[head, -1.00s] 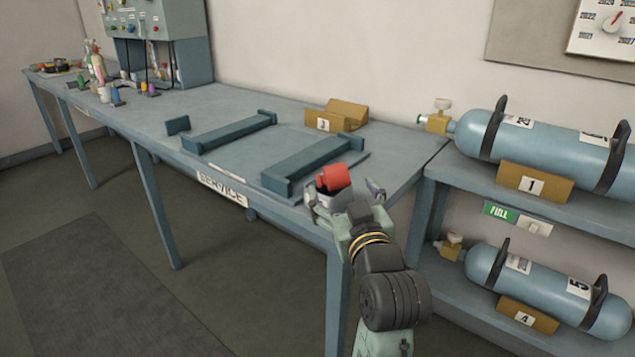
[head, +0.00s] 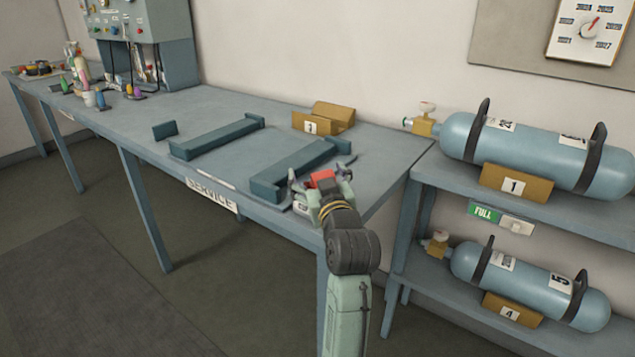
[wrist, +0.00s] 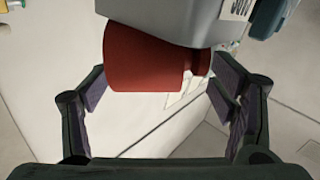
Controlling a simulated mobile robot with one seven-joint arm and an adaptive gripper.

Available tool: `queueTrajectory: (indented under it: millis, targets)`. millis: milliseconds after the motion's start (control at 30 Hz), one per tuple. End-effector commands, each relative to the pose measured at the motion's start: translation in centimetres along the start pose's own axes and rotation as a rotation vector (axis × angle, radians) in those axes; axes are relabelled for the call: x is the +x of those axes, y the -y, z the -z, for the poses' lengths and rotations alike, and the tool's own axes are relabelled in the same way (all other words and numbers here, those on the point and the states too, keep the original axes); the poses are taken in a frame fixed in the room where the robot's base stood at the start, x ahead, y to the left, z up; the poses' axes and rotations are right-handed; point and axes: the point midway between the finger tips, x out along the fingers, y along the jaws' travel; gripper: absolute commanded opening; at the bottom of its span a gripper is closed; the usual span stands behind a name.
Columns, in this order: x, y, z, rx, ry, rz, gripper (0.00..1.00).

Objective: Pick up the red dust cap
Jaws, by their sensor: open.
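The red dust cap (head: 322,178) is at the front right corner of the service table, partly hidden behind my gripper. In the wrist view, the cap (wrist: 145,58) is a red cylinder below a grey body (wrist: 190,20) with a white label; I cannot tell how they join. My gripper (head: 321,172) is open at the cap, with a finger on each side in the head view. In the wrist view, the open jaws (wrist: 160,95) show the cap between and beyond them, nearer the left finger. No grip on it shows.
The service table (head: 225,105) bears two teal cradle bars (head: 218,137) and a yellow block (head: 323,118). A shelf (head: 440,182) at right holds blue cylinders (head: 535,150). A grey panel (head: 145,45) stands at the back left. The middle of the table is mostly clear.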

Motion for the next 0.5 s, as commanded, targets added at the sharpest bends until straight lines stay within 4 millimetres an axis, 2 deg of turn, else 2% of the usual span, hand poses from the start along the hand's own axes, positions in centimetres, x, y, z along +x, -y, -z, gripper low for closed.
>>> queueTrajectory:
  millis: [100,500]
  targets:
    - [-0.02,0.01,-0.02,0.000,0.000,0.000,0.78]
    - [-0.05,0.01,0.00,0.000,0.000,0.000,0.52]
